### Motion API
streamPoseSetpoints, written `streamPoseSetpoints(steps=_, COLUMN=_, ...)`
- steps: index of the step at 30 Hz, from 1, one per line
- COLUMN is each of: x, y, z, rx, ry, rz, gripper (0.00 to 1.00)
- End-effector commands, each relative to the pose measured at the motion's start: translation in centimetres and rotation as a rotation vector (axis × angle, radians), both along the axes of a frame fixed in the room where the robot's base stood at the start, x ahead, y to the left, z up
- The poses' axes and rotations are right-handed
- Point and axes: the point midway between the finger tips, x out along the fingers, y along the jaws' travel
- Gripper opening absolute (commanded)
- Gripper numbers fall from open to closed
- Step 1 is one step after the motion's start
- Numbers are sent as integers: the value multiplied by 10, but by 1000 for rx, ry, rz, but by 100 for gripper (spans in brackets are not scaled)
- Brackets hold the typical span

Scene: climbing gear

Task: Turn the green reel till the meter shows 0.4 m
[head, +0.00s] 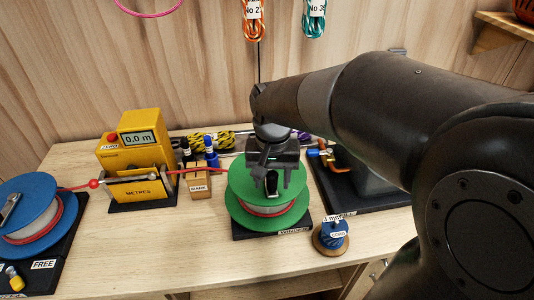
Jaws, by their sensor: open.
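The green reel (240,200) stands on a dark base at the middle of the bench, with red cord wound between its flanges. My gripper (270,187) is over the top of the reel, pointing down, with its fingers apart. A dark upright piece on the reel shows by the fingers; I cannot tell whether they touch it. The yellow meter (140,150) stands to the left and its display (138,138) reads 0.0 m. The red cord (205,170) runs from the meter to the green reel.
A blue reel (28,200) on a dark base is at the far left. A wooden block with markers (199,186) stands between meter and green reel. A small blue spool (333,236) is at the front right. A dark tray (362,188) lies under my arm. Bare bench (150,240) is at front left.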

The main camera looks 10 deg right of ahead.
Motion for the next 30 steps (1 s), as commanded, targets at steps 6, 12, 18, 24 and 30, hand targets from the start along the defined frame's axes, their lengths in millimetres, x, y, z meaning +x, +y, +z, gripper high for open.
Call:
streamPoseSetpoints(steps=6, x=0, y=0, z=-2, rx=0, ry=0, rz=0, gripper=49)
streamPoseSetpoints(steps=12, x=0, y=0, z=-2, rx=0, ry=0, rz=0, gripper=39)
streamPoseSetpoints(steps=18, x=0, y=0, z=-2, rx=0, ry=0, rz=0, gripper=22)
streamPoseSetpoints(steps=24, x=0, y=0, z=-2, rx=0, ry=0, rz=0, gripper=6)
streamPoseSetpoints(steps=30, x=0, y=2, z=-2, rx=0, ry=0, rz=1, gripper=3)
